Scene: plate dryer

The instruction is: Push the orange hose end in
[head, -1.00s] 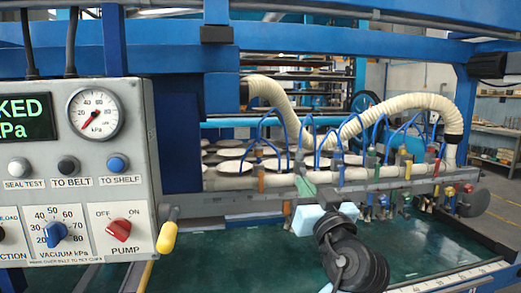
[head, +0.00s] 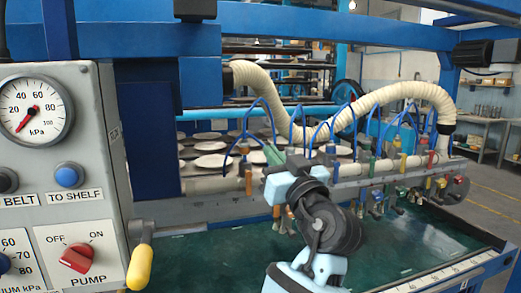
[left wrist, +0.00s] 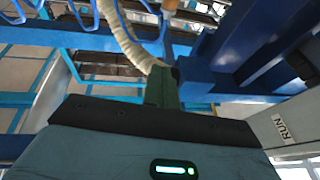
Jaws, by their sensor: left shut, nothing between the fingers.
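A row of blue hoses with coloured fittings runs along the pale suction pipe. The orange fitting (head: 248,182) is at the left end of that row in the head view, with a blue hose arching above it. Whether its hose end is fully seated is too small to tell. My left gripper (head: 272,155) is shut and empty, its green fingers raised just right of the orange fitting; I cannot tell whether they touch it. The shut fingers also show in the left wrist view (left wrist: 161,87), with an orange-tan cylinder (left wrist: 178,18) beyond them. My right gripper is out of view.
A control box (head: 65,180) with gauge and knobs stands at the left, a yellow-tipped lever (head: 139,267) at its side. A thick cream hose (head: 395,95) arches behind the pipe. A green belt (head: 190,255) lies below. White plates (head: 210,160) sit behind.

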